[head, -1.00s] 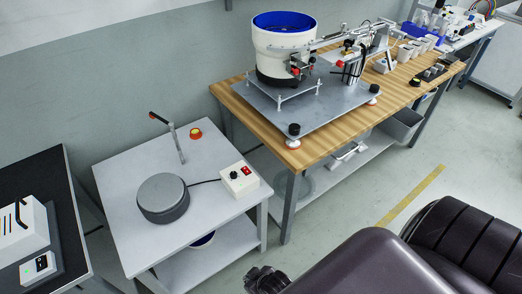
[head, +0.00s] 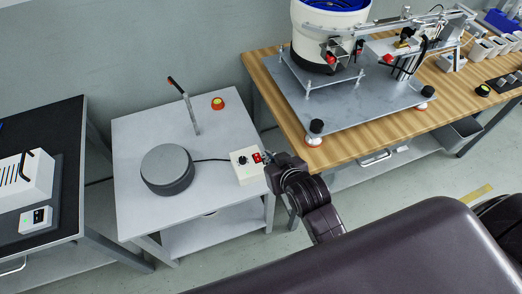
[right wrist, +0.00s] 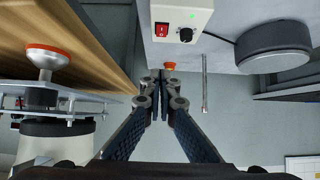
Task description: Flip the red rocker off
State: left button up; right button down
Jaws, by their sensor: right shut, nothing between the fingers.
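The red rocker (head: 257,158) is on a small cream control box (head: 246,172) near the right edge of the grey table. In the right wrist view the rocker (right wrist: 162,29) shows on the box (right wrist: 203,20) beside a black knob (right wrist: 186,34) and a small green light (right wrist: 192,15). My right gripper (head: 267,156) is at the right side of the box, close to the rocker. In the right wrist view its fingers (right wrist: 162,76) are together and empty, with a visible gap in the picture to the rocker. I cannot tell whether it touches the box in the head view. My left gripper is not in view.
A dark round unit (head: 168,170) is cabled to the box. A thin upright post (head: 187,105) and a red-and-yellow button (head: 218,103) stand behind. The wooden bench (head: 355,140) with a bowl feeder (head: 322,35) is close on the right.

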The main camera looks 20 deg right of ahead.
send_over(258, 158)
notch_tip(258, 158, down, 6)
jog(key=shift+s+f, duration=0.15)
jog(key=shift+f, duration=0.05)
notch_tip(258, 158, down, 3)
jog(key=shift+r+b, duration=0.2)
jog(key=shift+b, duration=0.1)
jog(key=shift+f, duration=0.55)
